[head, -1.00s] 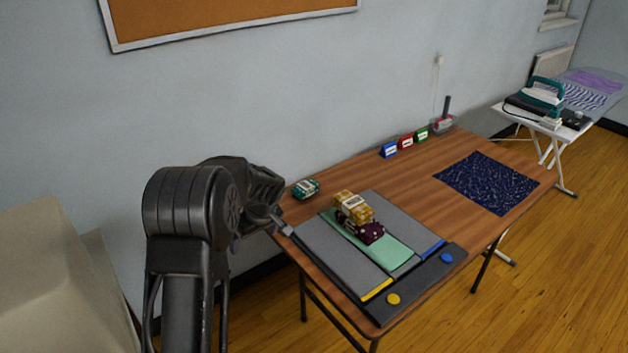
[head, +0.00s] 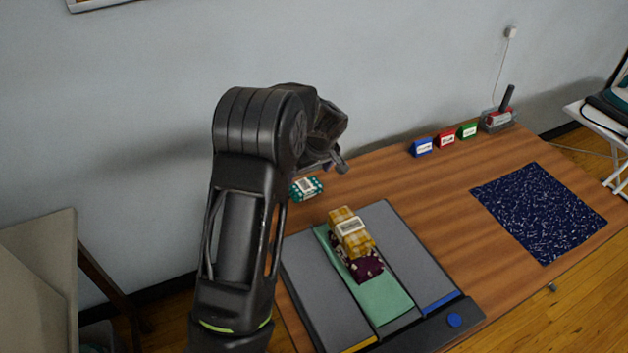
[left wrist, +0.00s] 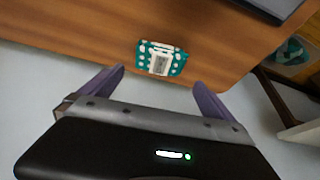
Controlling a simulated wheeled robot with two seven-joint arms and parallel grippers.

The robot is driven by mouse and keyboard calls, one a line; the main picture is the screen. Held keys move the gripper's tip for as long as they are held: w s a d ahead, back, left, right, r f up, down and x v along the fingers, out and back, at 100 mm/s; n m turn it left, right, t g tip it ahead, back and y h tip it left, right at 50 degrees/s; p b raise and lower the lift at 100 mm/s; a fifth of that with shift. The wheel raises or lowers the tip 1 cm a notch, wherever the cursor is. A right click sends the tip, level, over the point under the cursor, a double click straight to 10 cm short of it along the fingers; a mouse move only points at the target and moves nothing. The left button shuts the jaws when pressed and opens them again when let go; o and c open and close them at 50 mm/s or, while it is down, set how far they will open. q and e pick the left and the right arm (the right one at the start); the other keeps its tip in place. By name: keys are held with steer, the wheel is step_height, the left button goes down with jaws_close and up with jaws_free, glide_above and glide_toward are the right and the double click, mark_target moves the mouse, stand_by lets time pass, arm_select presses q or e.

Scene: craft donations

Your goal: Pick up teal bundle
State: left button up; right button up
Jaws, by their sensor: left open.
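The teal bundle (head: 306,188), teal with white dots and a pale label, lies on the wooden table near its back left edge. It also shows in the left wrist view (left wrist: 161,59), just beyond and between the fingers, apart from them. My left gripper (head: 334,163) is above the table's back left corner, a little above and beside the bundle in the head view. In the left wrist view my left gripper (left wrist: 158,85) has its two purple fingers spread wide with nothing between them. My right gripper is not in view.
A grey folding board (head: 403,253) holds a green strip with a yellow bundle (head: 350,229) and a dark maroon bundle (head: 366,267). Blue, red and green label blocks (head: 446,139) stand at the back. A navy cloth (head: 540,212) lies at right. The wall is close behind.

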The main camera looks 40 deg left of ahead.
mark_target(305, 185)
arm_select(q)
steer(key=shift+s+r, duration=0.1)
steer(key=shift+s, duration=0.1)
steer(key=shift+x, duration=1.4)
steer(key=shift+w+d, duration=0.1)
steer(key=shift+p, duration=0.3)
steer(key=shift+f, duration=0.35)
steer(key=p+x, duration=0.1)
steer(key=x, duration=0.2)
steer(key=shift+w+f+p, duration=0.1)
steer(key=shift+f+p, duration=0.2)
steer(key=shift+w+a+f, duration=0.1)
steer(key=shift+a+f, duration=0.1)
steer(key=shift+f, duration=0.2)
steer(key=shift+c, duration=0.4)
